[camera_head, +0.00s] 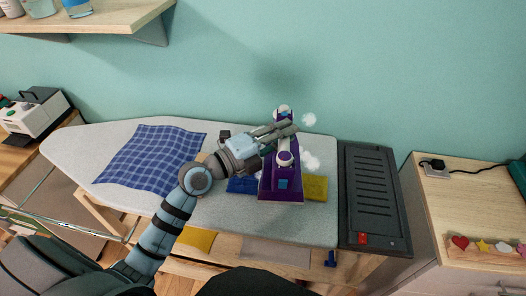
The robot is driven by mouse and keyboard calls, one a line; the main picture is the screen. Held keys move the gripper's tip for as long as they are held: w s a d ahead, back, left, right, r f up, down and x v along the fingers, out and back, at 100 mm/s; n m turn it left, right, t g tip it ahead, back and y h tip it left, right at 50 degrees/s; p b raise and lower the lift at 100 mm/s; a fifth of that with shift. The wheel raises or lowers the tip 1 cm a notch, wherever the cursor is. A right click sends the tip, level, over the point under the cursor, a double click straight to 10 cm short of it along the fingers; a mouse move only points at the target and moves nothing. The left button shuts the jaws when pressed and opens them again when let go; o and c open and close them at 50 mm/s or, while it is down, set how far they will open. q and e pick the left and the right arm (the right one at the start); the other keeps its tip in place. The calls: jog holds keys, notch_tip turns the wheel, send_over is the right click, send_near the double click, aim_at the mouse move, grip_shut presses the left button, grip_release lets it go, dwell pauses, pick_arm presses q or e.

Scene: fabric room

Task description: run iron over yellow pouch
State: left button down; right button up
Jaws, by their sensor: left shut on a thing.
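The purple and white iron (283,188) is over the right part of the ironing board (222,203). My left gripper (288,131) is shut on the iron at its far upper part. The yellow pouch (316,187) lies on the board, showing at the iron's right side; its left part seems hidden behind the iron. White steam puffs (309,161) show around the iron. I cannot tell whether the soleplate touches the pouch. My right gripper is not in view.
A blue cloth piece (242,185) lies left of the iron, partly behind my arm. A blue checked cloth (152,158) covers the board's left part. A dark ribbed iron rest (371,185) adjoins the board's right end. A wooden cabinet (447,205) stands farther right.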

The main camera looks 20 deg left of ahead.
pick_arm(q)
jog(key=w+d, duration=0.1)
jog(key=d+r+m+h+b, duration=0.1)
jog(key=w+d+g+h, duration=0.1)
jog(key=shift+w+d+r+m, duration=0.15)
jog(key=shift+w+d+m, duration=0.15)
notch_tip(320, 180, down, 4)
jog(key=b, duration=0.6)
jog(key=shift+r, duration=0.1)
